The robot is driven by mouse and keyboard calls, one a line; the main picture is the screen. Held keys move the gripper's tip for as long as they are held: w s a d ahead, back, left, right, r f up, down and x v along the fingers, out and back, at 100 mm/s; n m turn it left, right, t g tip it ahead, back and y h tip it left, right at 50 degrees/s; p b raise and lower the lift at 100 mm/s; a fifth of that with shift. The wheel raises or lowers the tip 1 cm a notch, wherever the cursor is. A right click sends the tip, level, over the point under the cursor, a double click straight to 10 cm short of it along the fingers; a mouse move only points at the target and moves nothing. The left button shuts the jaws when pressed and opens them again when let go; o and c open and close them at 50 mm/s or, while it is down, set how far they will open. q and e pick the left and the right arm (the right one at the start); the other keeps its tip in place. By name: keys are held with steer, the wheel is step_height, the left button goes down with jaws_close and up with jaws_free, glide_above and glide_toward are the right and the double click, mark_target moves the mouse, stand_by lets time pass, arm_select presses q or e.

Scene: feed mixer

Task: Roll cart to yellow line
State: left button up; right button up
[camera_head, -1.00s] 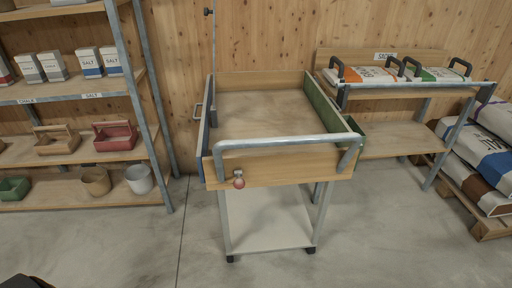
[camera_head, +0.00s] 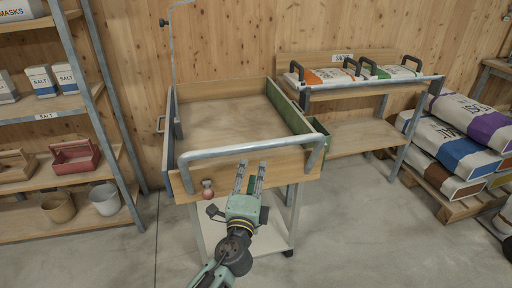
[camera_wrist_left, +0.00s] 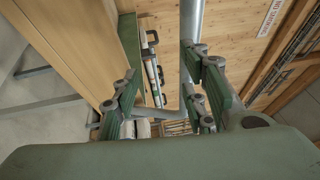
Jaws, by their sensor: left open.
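The cart (camera_head: 172,100) stands against the wood wall, with a wooden tray top, a green right side panel and a lower white shelf. A grey tubular handle (camera_head: 225,150) runs along its near edge. A red knob (camera_head: 208,194) sits on the front board below the handle. My left gripper (camera_head: 250,165) is open and empty, its fingers pointing at the cart front just below the handle bar. In the left wrist view the grey handle tube (camera_wrist_left: 191,22) rises beside the open fingers; I cannot tell whether they touch it. No yellow line shows. My right gripper is not in view.
A shelf rack (camera_head: 105,95) with boxes, toolboxes and buckets stands left of the cart. A bench (camera_head: 350,138) with bags on top stands to its right. Stacked sacks (camera_head: 455,150) lie on a pallet further right. The concrete floor in front is clear.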

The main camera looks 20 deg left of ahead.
mark_target(255, 150)
arm_select(q)
steer(key=shift+t, duration=0.5)
step_height(255, 150, up, 4)
steer(key=p+x, duration=0.1)
steer(key=x, duration=0.6)
steer(key=shift+w+a+f, duration=0.1)
steer(key=shift+w, duration=0.2)
steer(key=shift+c, duration=0.4)
jaws_close()
